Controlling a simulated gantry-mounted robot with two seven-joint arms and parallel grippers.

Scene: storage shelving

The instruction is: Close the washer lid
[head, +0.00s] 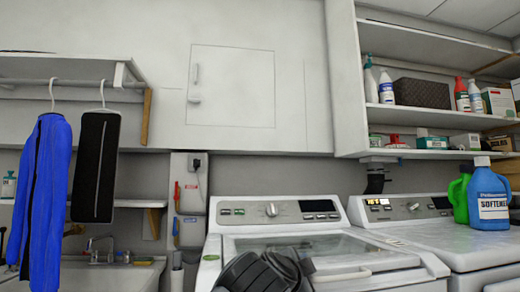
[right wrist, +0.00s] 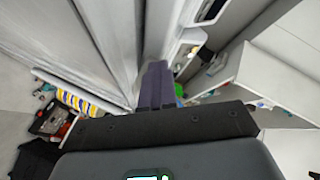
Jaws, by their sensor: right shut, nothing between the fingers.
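The washer (head: 216,250) stands at the bottom centre of the head view, with its control panel and round knob at the back. Its lid (head: 395,259) has a glass pane and a pale handle (head: 342,275) at the front. The lid looks close to level; I cannot tell whether a gap is left under it. A dark gripper or wrist part of mine (head: 262,272) covers the front left of the lid; contact is unclear. In the right wrist view my right gripper's fingers (right wrist: 155,86) are together and empty. My left gripper cannot be made out.
A second machine (head: 440,236) stands to the right, with a blue softener bottle (head: 489,205) and a green jug (head: 459,197) on top. Shelves (head: 430,118) with bottles and boxes hang above it. Clothes (head: 50,200) hang at the left, above a sink.

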